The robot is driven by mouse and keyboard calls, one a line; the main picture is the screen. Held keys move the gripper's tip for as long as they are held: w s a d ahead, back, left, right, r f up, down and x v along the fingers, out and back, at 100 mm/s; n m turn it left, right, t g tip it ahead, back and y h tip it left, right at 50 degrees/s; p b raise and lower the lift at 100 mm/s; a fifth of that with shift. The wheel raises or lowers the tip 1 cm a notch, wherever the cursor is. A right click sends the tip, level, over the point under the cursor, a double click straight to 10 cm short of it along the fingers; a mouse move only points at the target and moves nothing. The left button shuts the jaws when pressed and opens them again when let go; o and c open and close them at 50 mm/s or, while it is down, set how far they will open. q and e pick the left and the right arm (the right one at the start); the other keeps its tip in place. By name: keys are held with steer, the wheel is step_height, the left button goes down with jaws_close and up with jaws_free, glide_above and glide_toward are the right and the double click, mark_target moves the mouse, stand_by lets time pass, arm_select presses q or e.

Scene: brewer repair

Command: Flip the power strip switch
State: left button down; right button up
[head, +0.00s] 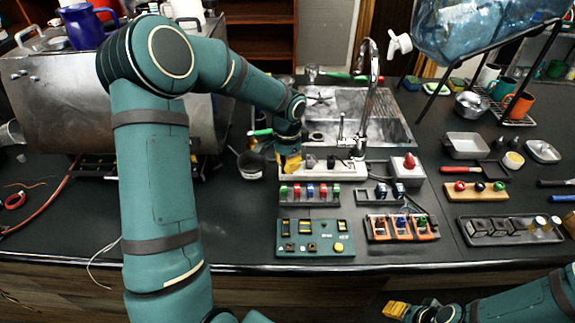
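A white power strip (345,171) lies on the dark counter in front of the sink, with dark plugs along it. My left gripper (291,164) points down at the strip's left end, its yellow fingertips at or just above it. The gripper hides that end of the strip, and I see no switch. I cannot tell whether the fingertips touch the strip or how far apart they are. My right gripper (395,310) is low at the right, in front of the counter edge and far from the strip. Its yellow fingertips show, but their gap is unclear.
A faucet (368,100) and sink (393,128) stand behind the strip. A red-knobbed white box (407,167) is to its right. A tray of coloured parts (310,195) and a green board (315,238) lie in front. A metal brewer (70,95) fills the left.

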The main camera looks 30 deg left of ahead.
arm_select(q)
steer(key=shift+f, duration=0.4)
steer(key=shift+r, duration=0.15)
steer(key=shift+r+p, duration=2.4)
steer(key=shift+r, duration=1)
